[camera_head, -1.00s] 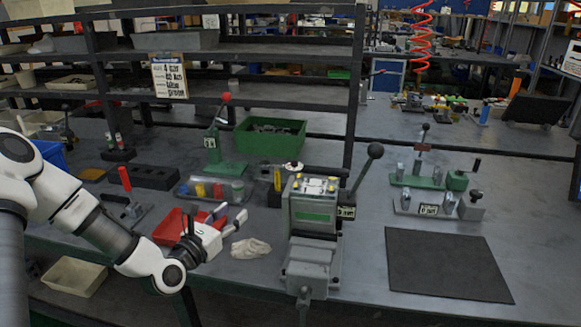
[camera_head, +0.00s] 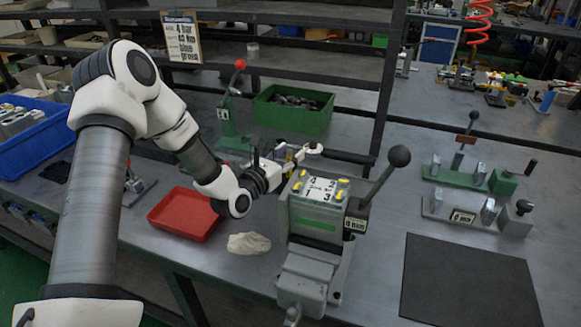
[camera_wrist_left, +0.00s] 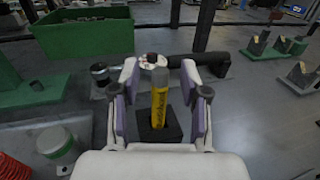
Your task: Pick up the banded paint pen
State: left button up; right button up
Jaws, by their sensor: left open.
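A yellow pen with dark markings (camera_wrist_left: 159,102) stands upright in a small black block (camera_wrist_left: 158,128) in the left wrist view. My left gripper (camera_wrist_left: 160,105) is open, with one finger on each side of the pen. Gaps show between the pen and both fingers. My right gripper is not in view.
The grey press (camera_head: 318,210) with a black-knobbed lever (camera_head: 399,157) stands close in front. A black cylinder (camera_wrist_left: 205,64) lies behind the pen. A green bin (camera_head: 293,112), a red tray (camera_head: 184,214) and a crumpled cloth (camera_head: 248,243) are nearby. The dark mat (camera_head: 468,285) is bare.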

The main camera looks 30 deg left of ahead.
pick_arm(q)
jog(key=shift+w, duration=0.25)
jog(key=shift+s+r, duration=0.15)
grip_shut()
